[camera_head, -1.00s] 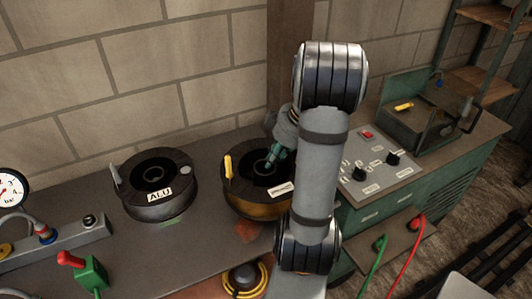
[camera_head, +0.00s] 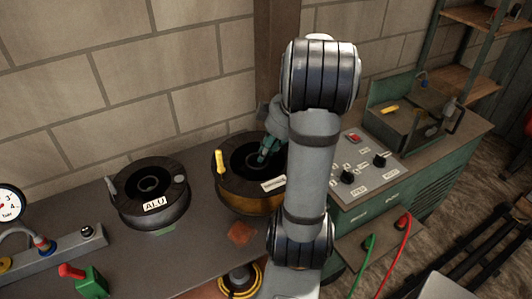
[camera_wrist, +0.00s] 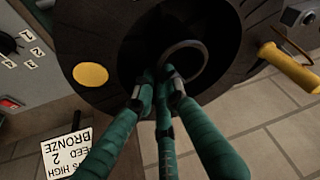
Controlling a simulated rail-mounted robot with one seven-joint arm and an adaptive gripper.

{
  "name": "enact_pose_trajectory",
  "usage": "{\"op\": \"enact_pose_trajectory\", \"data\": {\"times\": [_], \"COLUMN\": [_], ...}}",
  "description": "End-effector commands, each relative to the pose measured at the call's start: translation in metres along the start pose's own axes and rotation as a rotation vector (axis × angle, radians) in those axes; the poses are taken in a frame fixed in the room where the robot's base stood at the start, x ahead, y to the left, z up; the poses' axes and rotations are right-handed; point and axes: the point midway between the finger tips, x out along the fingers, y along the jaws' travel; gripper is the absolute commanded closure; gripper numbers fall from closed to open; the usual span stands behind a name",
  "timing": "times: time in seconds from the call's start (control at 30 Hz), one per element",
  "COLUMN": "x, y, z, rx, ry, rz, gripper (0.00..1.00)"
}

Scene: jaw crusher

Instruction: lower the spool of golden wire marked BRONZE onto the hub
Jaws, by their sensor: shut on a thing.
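The BRONZE spool (camera_head: 234,196) has a dark flange, golden wire, a yellow peg and a small white label; it is right of the ALU spool. In the wrist view its dark flange (camera_wrist: 235,25) fills the top. My gripper (camera_head: 264,157) reaches into the spool's open centre, and in the wrist view its green fingers (camera_wrist: 163,80) are shut at the grey centre ring (camera_wrist: 196,52). Whether the spool's underside touches the bench is not clear. A round black piece with a yellow ring (camera_head: 240,281), possibly the hub, is at the bottom, partly cut off.
The ALU spool (camera_head: 148,211) stands on the bench to the left. A control panel (camera_head: 362,167) with knobs is to the right of my arm. A wall stands close behind.

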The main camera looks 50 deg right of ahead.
Motion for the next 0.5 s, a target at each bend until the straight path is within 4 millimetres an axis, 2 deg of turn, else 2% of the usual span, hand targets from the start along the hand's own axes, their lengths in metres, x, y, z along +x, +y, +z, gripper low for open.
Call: {"op": "enact_pose_trajectory", "data": {"times": [0.03,0.5], "x": [-0.007,-0.04], "y": [0.001,0.001], "z": [-0.004,-0.017], "rx": [0.001,0.0], "ry": [0.003,0.003], "rz": [0.003,0.003], "gripper": [1.0,1.0]}}
